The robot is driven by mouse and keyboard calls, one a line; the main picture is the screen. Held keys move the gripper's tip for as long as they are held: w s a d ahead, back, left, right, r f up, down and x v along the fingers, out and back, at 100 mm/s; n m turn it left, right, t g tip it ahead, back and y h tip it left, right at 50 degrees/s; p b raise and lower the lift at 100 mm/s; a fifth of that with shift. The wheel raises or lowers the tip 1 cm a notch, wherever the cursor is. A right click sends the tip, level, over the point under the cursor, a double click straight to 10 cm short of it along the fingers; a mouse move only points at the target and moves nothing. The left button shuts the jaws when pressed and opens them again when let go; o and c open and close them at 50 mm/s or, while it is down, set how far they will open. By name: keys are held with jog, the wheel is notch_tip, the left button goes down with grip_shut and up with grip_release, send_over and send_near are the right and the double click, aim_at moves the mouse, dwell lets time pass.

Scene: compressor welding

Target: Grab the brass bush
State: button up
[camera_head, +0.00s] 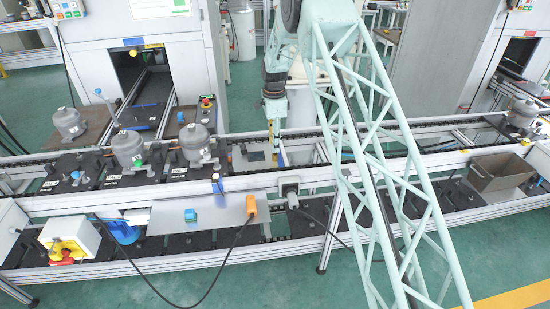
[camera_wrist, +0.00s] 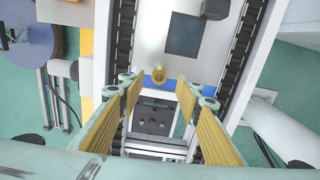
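The brass bush (camera_wrist: 159,75) is a small gold ring-like piece on a pale plate (camera_wrist: 170,58) in the wrist view, near the plate's edge. My gripper (camera_wrist: 160,90) is open, with a ridged yellow-padded finger on each side of the picture. The bush shows in the gap between the fingertips, a little beyond them. Nothing is held between the fingers. In the head view my gripper (camera_head: 281,154) hangs down over the conveyor, and I cannot make out the bush there.
A dark square (camera_wrist: 184,35) lies on the plate beside the bush. Conveyor rails (camera_wrist: 245,50) run along both sides. Grey compressors (camera_head: 196,146) stand on the conveyor at left. A metal bin (camera_head: 499,173) sits at right.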

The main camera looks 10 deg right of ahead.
aim_at(275, 157)
jog(key=shift+f, duration=0.75)
jog(key=shift+f, duration=0.1)
jog(key=shift+s+d+f+p, duration=0.1)
jog(key=shift+f+p, duration=0.1)
jog(key=shift+f, duration=1.05)
jog(key=shift+d+f+p, duration=0.1)
jog(key=shift+f+p, duration=0.05)
jog(key=shift+f, duration=1.1)
jog(key=c, duration=0.9)
jog(key=shift+c, duration=0.2)
jog(key=shift+r, duration=0.15)
